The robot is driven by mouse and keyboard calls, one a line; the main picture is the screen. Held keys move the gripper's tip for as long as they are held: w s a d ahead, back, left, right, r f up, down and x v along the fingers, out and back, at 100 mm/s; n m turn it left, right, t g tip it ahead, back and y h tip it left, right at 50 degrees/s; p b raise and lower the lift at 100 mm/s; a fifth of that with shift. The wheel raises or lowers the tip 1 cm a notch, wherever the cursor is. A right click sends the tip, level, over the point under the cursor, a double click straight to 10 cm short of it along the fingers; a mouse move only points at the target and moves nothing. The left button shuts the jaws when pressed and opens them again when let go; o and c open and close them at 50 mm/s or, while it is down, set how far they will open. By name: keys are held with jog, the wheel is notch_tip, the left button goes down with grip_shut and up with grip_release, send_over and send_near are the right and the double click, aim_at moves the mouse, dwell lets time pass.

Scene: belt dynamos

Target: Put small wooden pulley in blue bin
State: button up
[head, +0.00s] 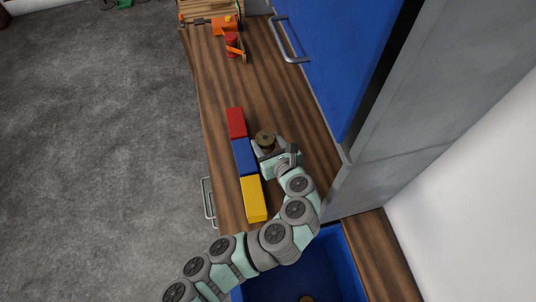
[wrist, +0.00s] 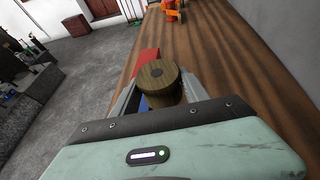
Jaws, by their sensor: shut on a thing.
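A small round wooden pulley (head: 265,136) is held upright between the fingers of my gripper (head: 266,147), above or at the wooden worktop. In the wrist view the pulley (wrist: 158,84) shows its round top with a dark centre hole, a finger on each side. Its underside is hidden. A large open blue bin (head: 345,262) is at the bottom of the head view, behind my gripper and partly covered by my arm. A small brown round thing (head: 307,299) shows in it at the picture's edge.
Red (head: 236,122), blue (head: 244,155) and yellow (head: 254,198) blocks stand in a row just left of my gripper. An orange and red device (head: 233,43) and a wooden crate (head: 196,10) are at the far end. A blue cabinet (head: 335,50) borders the right.

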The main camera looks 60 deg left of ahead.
aim_at(268, 137)
jog(key=shift+w+a+f, duration=0.3)
jog(key=shift+w+a, duration=0.15)
jog(key=shift+a, duration=0.1)
jog(key=shift+w+a+f, duration=0.3)
jog(key=shift+w+a, duration=0.15)
jog(key=shift+a, duration=0.1)
notch_tip(268, 137, down, 6)
jog(key=shift+d+f+b, duration=0.15)
jog(key=shift+b, duration=0.4)
jog(key=shift+s+f+b, duration=0.1)
jog(key=shift+f+b, duration=0.2)
jog(key=shift+f, duration=1.95)
jog(key=shift+f, duration=0.1)
jog(key=o, duration=1.1)
jog(key=shift+o, duration=0.2)
jog(key=shift+d+r, duration=0.15)
jog(key=shift+r, duration=0.05)
jog(key=shift+o, duration=0.9)
jog(key=v, duration=0.3)
jog(key=shift+o, duration=1)
jog(key=shift+d+r, duration=0.15)
jog(key=shift+d, duration=0.1)
